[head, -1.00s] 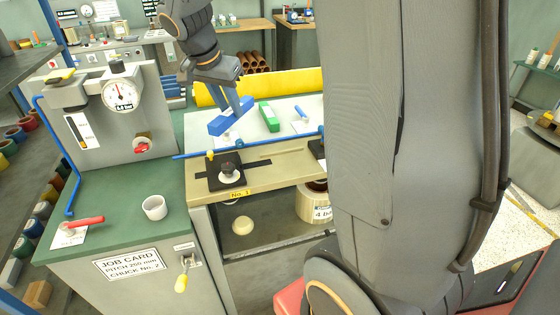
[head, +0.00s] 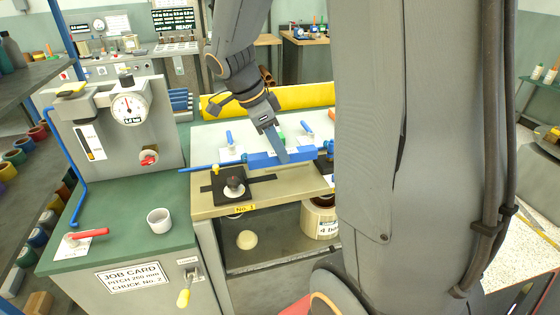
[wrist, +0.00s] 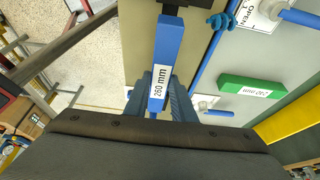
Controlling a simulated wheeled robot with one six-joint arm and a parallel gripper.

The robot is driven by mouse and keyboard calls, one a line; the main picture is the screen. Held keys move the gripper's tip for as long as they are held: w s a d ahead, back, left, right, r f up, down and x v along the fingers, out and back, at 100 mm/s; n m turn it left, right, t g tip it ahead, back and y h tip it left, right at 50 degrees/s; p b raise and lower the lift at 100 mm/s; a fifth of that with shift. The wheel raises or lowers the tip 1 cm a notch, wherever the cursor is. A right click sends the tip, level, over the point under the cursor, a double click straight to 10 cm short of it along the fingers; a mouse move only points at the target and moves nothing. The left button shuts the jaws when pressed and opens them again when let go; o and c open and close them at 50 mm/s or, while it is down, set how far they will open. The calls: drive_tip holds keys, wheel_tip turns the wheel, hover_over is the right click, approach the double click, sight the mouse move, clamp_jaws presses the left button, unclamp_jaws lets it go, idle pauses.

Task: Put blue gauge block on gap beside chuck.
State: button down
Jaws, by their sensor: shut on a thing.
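The blue gauge block (head: 262,160) is held in my gripper (head: 282,154), above the front part of the bench near the blue rail. In the wrist view the blue gauge block (wrist: 166,62) carries a "260 mm" label, and my gripper's fingers are on either side of it. A black chuck (head: 222,192) with a dark knob stands on the beige strip above the "No. 1" plate. Another dark fixture (head: 327,169) at right is largely hidden by my arm. I cannot tell whether the block touches anything below.
A green block (wrist: 247,87) lies on the grey bench top; my gripper mostly hides it in the head view. A blue rail (head: 200,168) crosses along the bench. Blue-handled levers (head: 229,139) stand behind. A job card (head: 134,273) and a white cup (head: 159,220) are at left.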

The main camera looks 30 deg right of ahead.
sight(279, 162)
drive_tip(key=shift+f+p, duration=0.4)
drive_tip(key=shift+f, duration=1.75)
drive_tip(key=shift+f, duration=0.15)
drive_tip(key=c, duration=1.5)
unclamp_jaws()
drive_tip(key=b+v, duration=0.3)
drive_tip(key=v, duration=0.9)
drive_tip(key=shift+r, duration=0.2)
